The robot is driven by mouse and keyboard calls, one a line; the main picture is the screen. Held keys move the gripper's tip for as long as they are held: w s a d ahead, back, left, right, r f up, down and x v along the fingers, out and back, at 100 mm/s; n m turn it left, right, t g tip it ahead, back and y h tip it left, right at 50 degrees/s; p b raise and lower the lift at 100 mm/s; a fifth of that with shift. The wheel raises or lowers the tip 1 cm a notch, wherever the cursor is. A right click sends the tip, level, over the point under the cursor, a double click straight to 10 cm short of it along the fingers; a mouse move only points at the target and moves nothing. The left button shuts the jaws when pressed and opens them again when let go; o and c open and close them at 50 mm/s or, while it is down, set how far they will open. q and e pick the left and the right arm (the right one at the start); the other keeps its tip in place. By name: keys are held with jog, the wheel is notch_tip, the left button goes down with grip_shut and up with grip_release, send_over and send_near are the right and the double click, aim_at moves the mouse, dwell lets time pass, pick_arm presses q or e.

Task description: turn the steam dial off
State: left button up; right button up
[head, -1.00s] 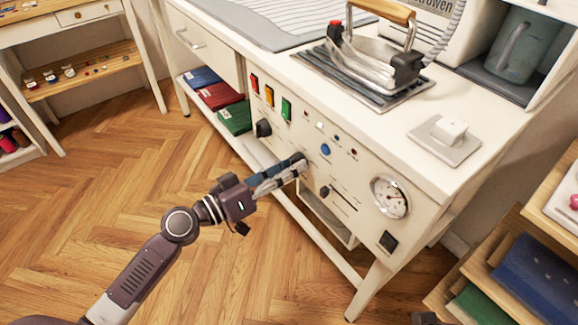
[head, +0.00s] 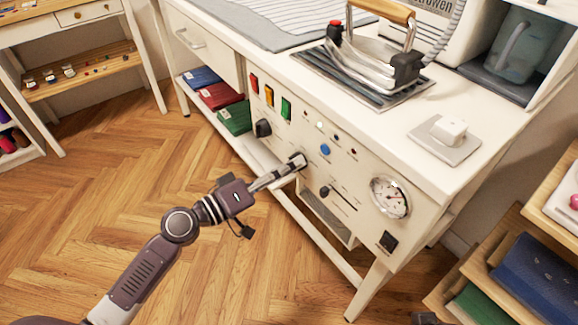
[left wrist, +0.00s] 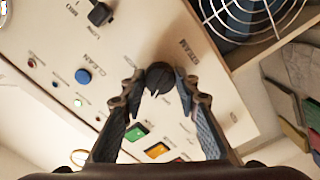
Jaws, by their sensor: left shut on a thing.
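The steam dial (left wrist: 160,76) is a dark round knob on the cream control panel, with a STEAM label beside it in the left wrist view. My left gripper (left wrist: 158,82) is shut on it, one fingertip at each side. In the head view my left gripper (head: 299,161) reaches the panel from the left, and its fingertips cover the dial. The dial's pointer setting cannot be read. My right gripper is not recognisable in view.
Near the gripper are a black knob (head: 263,128), a slider knob (head: 325,191), a blue button (head: 325,149) and coloured switches (head: 270,96). A gauge (head: 390,197) is to the right. An iron (head: 380,55) stands on the worktop. Floor at left is clear.

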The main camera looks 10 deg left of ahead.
pick_arm(q)
jog(key=shift+n+p, duration=0.8)
jog(key=shift+n, duration=2.8)
jog(key=o, duration=1.2)
jog(key=shift+c, duration=0.2)
jog(key=v, duration=1.2)
